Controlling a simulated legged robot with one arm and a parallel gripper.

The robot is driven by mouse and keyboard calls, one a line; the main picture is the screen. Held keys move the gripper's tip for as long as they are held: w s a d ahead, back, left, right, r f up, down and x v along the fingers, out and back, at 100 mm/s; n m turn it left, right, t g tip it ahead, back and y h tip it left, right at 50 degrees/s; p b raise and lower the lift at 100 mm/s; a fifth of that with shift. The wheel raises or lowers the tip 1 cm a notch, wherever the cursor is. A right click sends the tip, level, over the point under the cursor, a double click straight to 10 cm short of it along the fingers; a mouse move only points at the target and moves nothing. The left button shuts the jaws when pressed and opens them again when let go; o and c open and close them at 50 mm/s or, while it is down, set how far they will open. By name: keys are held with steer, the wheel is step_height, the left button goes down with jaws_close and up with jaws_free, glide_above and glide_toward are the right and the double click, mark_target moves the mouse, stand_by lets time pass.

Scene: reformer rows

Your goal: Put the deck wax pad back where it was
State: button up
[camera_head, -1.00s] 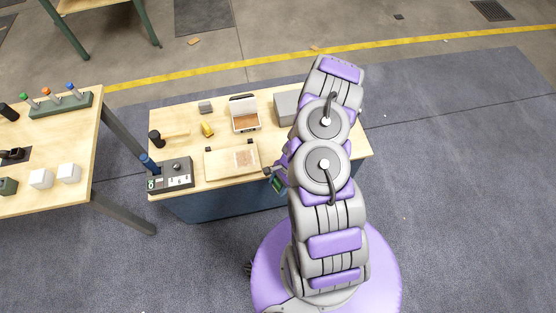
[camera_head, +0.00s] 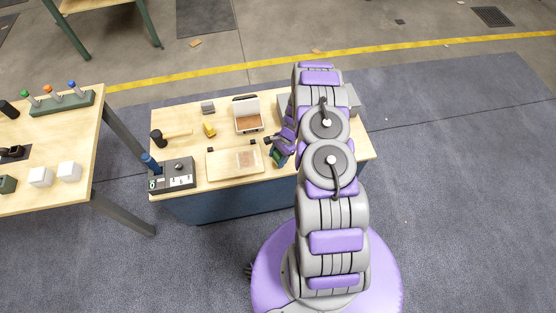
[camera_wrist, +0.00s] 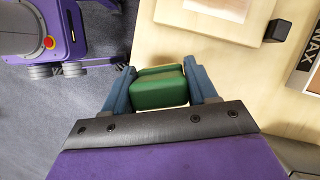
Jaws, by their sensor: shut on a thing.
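My gripper (camera_wrist: 160,92) is shut on a green block-shaped pad (camera_wrist: 160,86), held between its two blue fingers. In the head view my gripper (camera_head: 278,152) is near the table's front edge, just right of the wooden board. The pad is mostly hidden there by my arm. An open box with a brown inside (camera_head: 248,122) stands behind the board. The box's edge, lettered "WAX" (camera_wrist: 312,58), shows at the right of the wrist view.
The wooden board (camera_head: 222,165) lies at the table's front with dark clamps. A control box (camera_head: 172,176), a mallet (camera_head: 178,133), a yellow item (camera_head: 209,129) and a small grey block (camera_head: 208,106) stand to the left. My arm partly hides a grey box (camera_head: 353,99).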

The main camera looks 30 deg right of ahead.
steer(key=f, duration=0.2)
steer(key=shift+d+f, duration=0.2)
steer(key=shift+f, duration=0.1)
steer(key=shift+d, duration=0.35)
steer(key=o, duration=1)
steer(key=shift+a, duration=0.3)
